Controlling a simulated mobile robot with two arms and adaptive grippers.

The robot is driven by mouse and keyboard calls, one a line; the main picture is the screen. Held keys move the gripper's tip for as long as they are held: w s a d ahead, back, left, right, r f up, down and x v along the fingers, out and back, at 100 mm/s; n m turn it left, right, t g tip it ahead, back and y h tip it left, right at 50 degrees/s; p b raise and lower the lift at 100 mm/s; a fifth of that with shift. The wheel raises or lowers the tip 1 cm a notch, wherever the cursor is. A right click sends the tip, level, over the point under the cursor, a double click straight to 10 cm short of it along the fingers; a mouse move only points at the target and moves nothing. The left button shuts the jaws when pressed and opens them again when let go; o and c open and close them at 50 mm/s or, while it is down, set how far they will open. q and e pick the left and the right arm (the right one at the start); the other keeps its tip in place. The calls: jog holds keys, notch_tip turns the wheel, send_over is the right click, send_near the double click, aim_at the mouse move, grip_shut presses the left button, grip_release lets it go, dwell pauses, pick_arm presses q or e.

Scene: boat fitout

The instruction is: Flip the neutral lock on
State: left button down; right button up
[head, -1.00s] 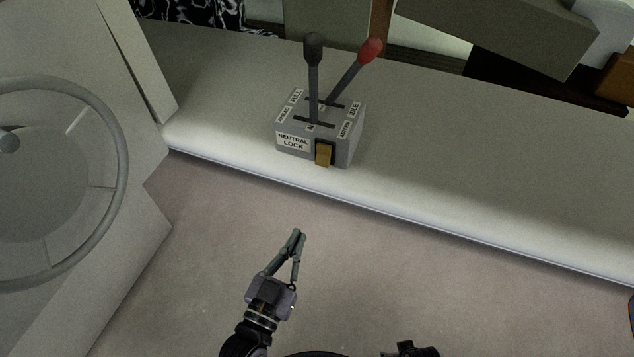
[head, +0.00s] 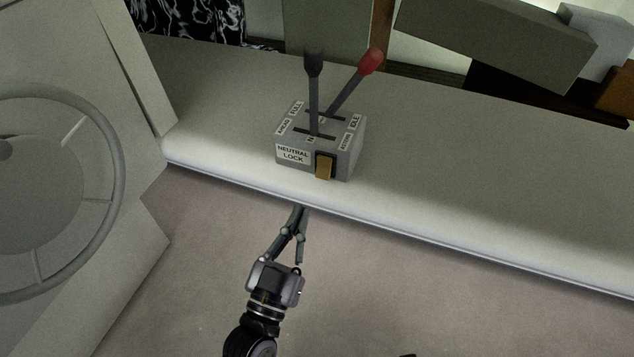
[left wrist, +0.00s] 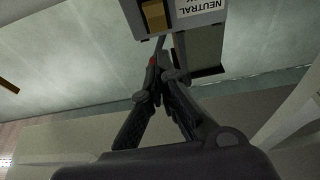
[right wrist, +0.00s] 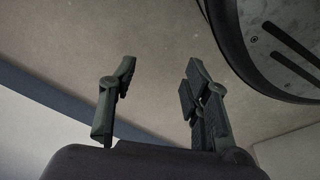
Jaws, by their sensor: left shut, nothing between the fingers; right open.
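A grey control box (head: 343,148) sits on the pale ledge, with a black-knobbed lever (head: 313,90) and a red-knobbed lever (head: 352,82). Its front carries a "NEUTRAL LOCK" label (head: 292,153) and, right of it, a yellow-brown rocker switch (head: 324,167). The switch (left wrist: 155,16) and part of the label also show at the top of the left wrist view. My left gripper (head: 300,210) is shut and empty, its tips below and slightly left of the switch in the head view, apart from it. My right gripper (right wrist: 160,80) is open and empty in the right wrist view.
The pale ledge (head: 480,190) runs across the view with a rounded front edge. A grey steering wheel (head: 118,175) stands at the left. Grey and brown blocks (head: 495,40) lie behind the ledge. The floor in front is clear.

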aim_at(325, 166)
pick_arm(q)
jog(key=w, duration=0.2)
jog(key=w+d, duration=0.1)
jog(key=w, duration=0.2)
jog(key=w+d, duration=0.1)
jog(key=w, duration=0.1)
jog(key=shift+w+d+r+b, duration=0.2)
jog(key=shift+d+r+b, duration=0.05)
jog(key=shift+b, duration=0.1)
jog(key=shift+w+d+f, duration=0.15)
jog(key=shift+w+f, duration=0.1)
jog(key=shift+w, duration=0.35)
pick_arm(e)
jog(key=r, duration=0.1)
jog(key=w, duration=0.1)
jog(key=r, duration=0.1)
jog(key=shift+w+a+r, duration=0.15)
jog(key=shift+w+r, duration=0.1)
jog(key=shift+r, duration=0.1)
pick_arm(q)
jog(key=shift+f, duration=0.1)
